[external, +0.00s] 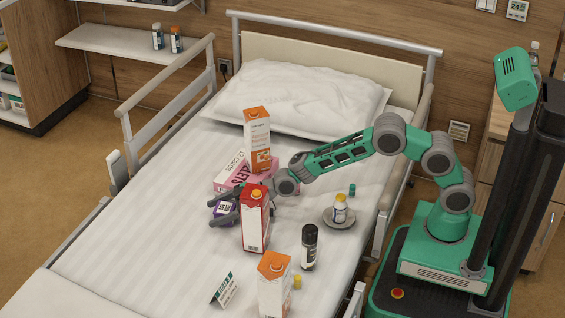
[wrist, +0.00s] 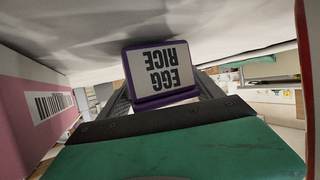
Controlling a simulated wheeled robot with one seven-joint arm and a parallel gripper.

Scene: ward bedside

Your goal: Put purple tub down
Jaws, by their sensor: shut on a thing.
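The purple tub (external: 224,209) has a white label, and in the wrist view the tub (wrist: 161,73) shows "EGG RICE" upside down. My gripper (external: 224,208) is shut on the tub, with its dark fingers on either side of it. In the wrist view the fingers (wrist: 160,88) reach to the tub. The tub is low over the white bed sheet (external: 150,235); I cannot tell whether it touches the sheet. A red carton (external: 255,222) stands in front of my gripper and hides part of it in the external view.
A pink box (external: 232,174) lies just behind my gripper, with an orange-topped carton (external: 257,140) by it. A grey dish (external: 335,220) with a small bottle, a black bottle (external: 309,247), another carton (external: 274,285) and a card (external: 225,288) stand nearby. The sheet at left is clear.

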